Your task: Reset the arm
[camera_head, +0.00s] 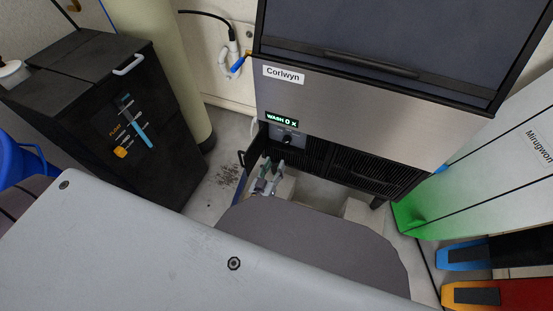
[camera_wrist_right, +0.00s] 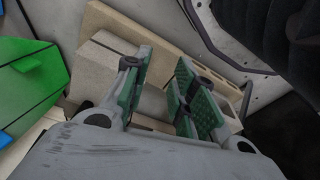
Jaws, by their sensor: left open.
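The ice maker (camera_head: 360,110) stands at the back, with a steel front, a "Corlwyn" label and a dark upper door. Its small display (camera_head: 282,120) reads "WASH 0 X", above a dark knob (camera_head: 287,139). My left gripper (camera_head: 268,177) is open just in front of the ice maker's lower black grille, below the knob. I cannot tell whether it touches anything. In the right wrist view, my right gripper (camera_wrist_right: 160,72) has green-padded fingers standing apart, with nothing held between them. My right gripper cannot be made out in the head view.
A black cabinet (camera_head: 150,175) stands at the left, beside a cream column (camera_head: 165,65). Green-and-white boards (camera_head: 490,150) lean at the right. A narrow black panel (camera_head: 251,158) juts out near my left gripper. Pale blocks (camera_wrist_right: 110,62) lie behind my right fingers.

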